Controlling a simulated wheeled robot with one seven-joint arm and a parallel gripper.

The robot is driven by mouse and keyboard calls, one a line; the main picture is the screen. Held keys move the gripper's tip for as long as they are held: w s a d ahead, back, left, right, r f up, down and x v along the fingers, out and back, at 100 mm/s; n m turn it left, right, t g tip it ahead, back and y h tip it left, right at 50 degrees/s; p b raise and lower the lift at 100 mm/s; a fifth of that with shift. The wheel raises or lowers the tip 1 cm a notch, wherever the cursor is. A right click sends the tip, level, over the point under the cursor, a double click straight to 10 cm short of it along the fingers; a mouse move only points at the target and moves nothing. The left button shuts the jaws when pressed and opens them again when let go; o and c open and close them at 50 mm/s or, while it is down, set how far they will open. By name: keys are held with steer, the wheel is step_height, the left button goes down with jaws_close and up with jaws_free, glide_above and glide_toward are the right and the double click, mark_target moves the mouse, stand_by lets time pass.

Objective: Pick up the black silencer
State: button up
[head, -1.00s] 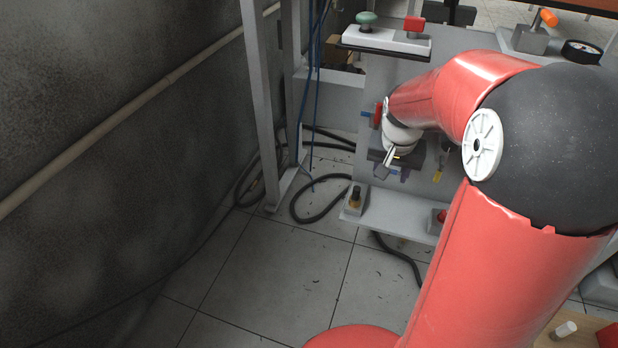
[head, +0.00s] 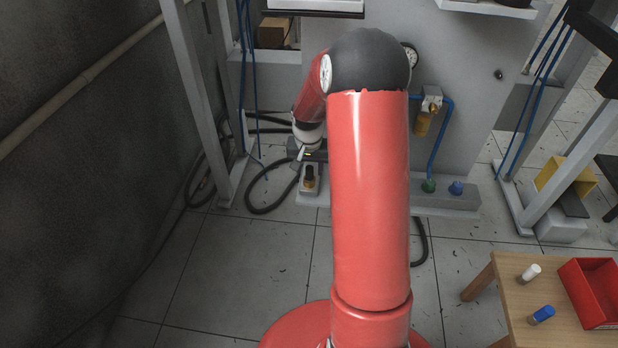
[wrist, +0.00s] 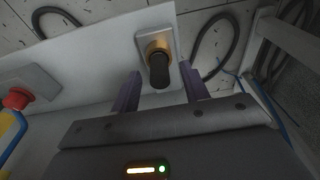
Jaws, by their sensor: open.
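The black silencer (wrist: 159,70) stands on a brass fitting on a small grey block in the wrist view. It also shows in the head view (head: 309,172), at the left end of a low grey ledge. My gripper (wrist: 159,68) is open, with one purple finger on each side of the silencer in the picture. I cannot tell whether the silencer is at the fingers' depth; no contact is clear. In the head view my gripper (head: 303,154) is beside and just above the silencer, partly hidden by my arm.
A red silencer (wrist: 17,98) and blue hose are at left in the wrist view. Green (head: 429,186) and blue (head: 456,188) silencers stand right on the ledge. A wooden table (head: 508,290) with a red bin (head: 598,292) is at lower right. Cables lie on the floor.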

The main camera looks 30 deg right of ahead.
steer(key=shift+f, duration=0.6)
steer(key=shift+c, duration=0.5)
jaws_close()
steer(key=shift+r, duration=0.1)
